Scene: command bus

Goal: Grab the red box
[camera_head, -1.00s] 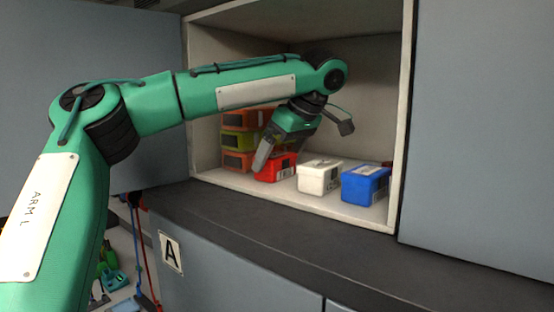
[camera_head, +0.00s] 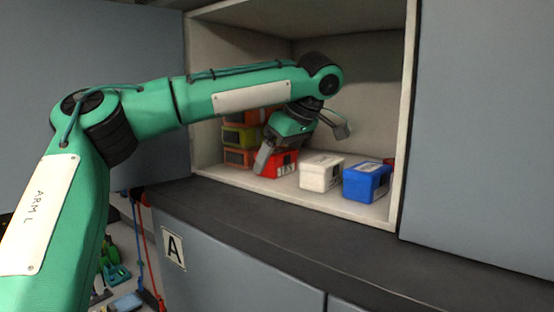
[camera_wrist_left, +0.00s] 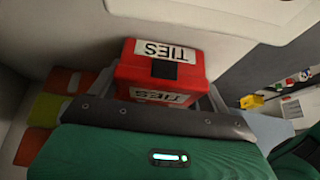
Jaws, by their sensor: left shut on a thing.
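The red box (camera_head: 284,166) sits in the open cabinet compartment, between the stacked boxes and the white box. My left gripper (camera_head: 298,150) reaches down over it from above, and its near finger stands against the box's left side. In the left wrist view the red box (camera_wrist_left: 160,72), labelled TIES, lies between the two fingers of my left gripper (camera_wrist_left: 160,92), which is shut on it. The gripper hides part of the box in the head view. My right gripper is not in view.
A white box (camera_head: 320,175) and a blue box (camera_head: 366,184) stand to the right of the red box. A stack of orange and green boxes (camera_head: 238,138) stands behind left. The compartment's right wall (camera_head: 403,120) and front ledge (camera_head: 300,205) bound the space.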

